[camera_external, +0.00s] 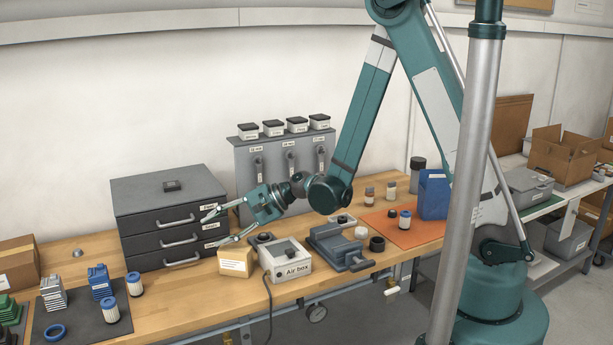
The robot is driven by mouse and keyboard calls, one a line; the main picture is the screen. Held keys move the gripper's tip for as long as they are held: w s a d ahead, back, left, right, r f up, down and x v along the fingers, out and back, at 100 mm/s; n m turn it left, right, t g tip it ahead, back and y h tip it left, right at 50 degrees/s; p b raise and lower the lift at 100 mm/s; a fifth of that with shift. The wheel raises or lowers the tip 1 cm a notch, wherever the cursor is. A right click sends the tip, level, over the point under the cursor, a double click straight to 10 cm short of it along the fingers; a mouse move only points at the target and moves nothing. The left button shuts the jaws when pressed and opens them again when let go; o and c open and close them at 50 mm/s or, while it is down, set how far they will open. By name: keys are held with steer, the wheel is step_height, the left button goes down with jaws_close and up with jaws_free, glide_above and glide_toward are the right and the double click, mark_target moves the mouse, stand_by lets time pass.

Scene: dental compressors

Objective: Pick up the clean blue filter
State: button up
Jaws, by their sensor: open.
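I cannot tell from the picture which blue filter is clean. My gripper (214,228) is open and empty, its two fingers pointing left, in front of the grey drawer cabinet and apart from all the filters.
The grey drawer cabinet (165,190) stands behind the dark mat (80,328). A small cardboard box (236,262), the Air box (286,260) and a grey clamp-like device (338,247) fill the middle bench. The orange mat (425,232) lies right. Bare wood shows left of the cardboard box.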

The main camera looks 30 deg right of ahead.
steer(key=s+a+f+m+y+b, duration=0.2)
steer(key=s+a+b, duration=0.15)
steer(key=a, duration=0.45)
steer(key=s+a+f+m+y+b, duration=0.1)
steer(key=s+a+f+m+b, duration=0.2)
steer(key=a, duration=0.4)
steer(key=m+y+b, duration=0.3)
steer(key=m+b, duration=0.2)
steer(key=b, duration=0.4)
glide_toward(108, 301)
steer(key=shift+w+a+g, duration=0.4)
steer(key=shift+w+a, duration=0.15)
steer(key=shift+w, duration=0.15)
steer(key=shift+s+a+f+m, duration=0.2)
steer(key=shift+s+a+m, duration=0.15)
steer(key=shift+a+m, duration=0.2)
steer(key=shift+b+x, duration=0.45)
steer(key=shift+x, duration=0.85)
steer(key=shift+w, duration=0.1)
steer(key=shift+b+x, duration=0.8)
steer(key=shift+x, duration=1.75)
steer(key=shift+f, duration=0.1)
